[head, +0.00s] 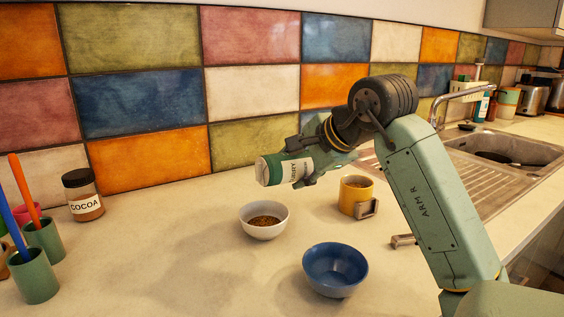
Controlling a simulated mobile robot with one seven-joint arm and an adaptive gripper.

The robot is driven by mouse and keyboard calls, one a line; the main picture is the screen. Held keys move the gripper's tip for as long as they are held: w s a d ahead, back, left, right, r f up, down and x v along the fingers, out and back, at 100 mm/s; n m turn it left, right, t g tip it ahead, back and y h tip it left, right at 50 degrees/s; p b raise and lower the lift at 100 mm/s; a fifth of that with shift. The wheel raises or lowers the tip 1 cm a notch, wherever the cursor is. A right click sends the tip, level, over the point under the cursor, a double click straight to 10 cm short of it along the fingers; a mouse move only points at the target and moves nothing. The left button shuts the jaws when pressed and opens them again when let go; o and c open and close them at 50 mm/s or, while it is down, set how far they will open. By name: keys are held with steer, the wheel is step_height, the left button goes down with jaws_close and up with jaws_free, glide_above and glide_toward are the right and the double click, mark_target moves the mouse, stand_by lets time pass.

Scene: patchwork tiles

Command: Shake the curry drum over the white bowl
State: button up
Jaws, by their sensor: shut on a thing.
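The curry drum (275,169), a green and white cylinder with part of its label showing, is held in the air, lying nearly level and tipped a little down to the left. My gripper (300,170) is shut on it, with its fingers around the drum's body. The drum's pale end points left, above the white bowl (265,229). The white bowl stands upright on the counter and has brown grainy stuff in it. The drum and the bowl are apart. I cannot see anything falling from the drum.
A blue bowl (335,269) stands in front of the white one. A yellow mug (354,195) stands to the right. A cocoa jar (83,194) and green cups (36,277) are at the left. The sink (500,150) is at right. The counter left of the bowls is clear.

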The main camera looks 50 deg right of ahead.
steer(key=y+p, duration=0.1)
steer(key=m+y+p, duration=0.1)
steer(key=shift+a+r+t+p, duration=0.25)
steer(key=shift+r+t+p, duration=0.05)
steer(key=shift+r+t, duration=0.1)
steer(key=shift+w+a+f+m+t+y+p, duration=0.1)
steer(key=shift+a+m+t+y+p, duration=0.15)
steer(key=shift+m+y+p, duration=0.2)
steer(key=shift+w+a+m+t+y+p, duration=0.1)
steer(key=shift+m+t+y+p, duration=0.15)
steer(key=shift+m+y+p, duration=0.15)
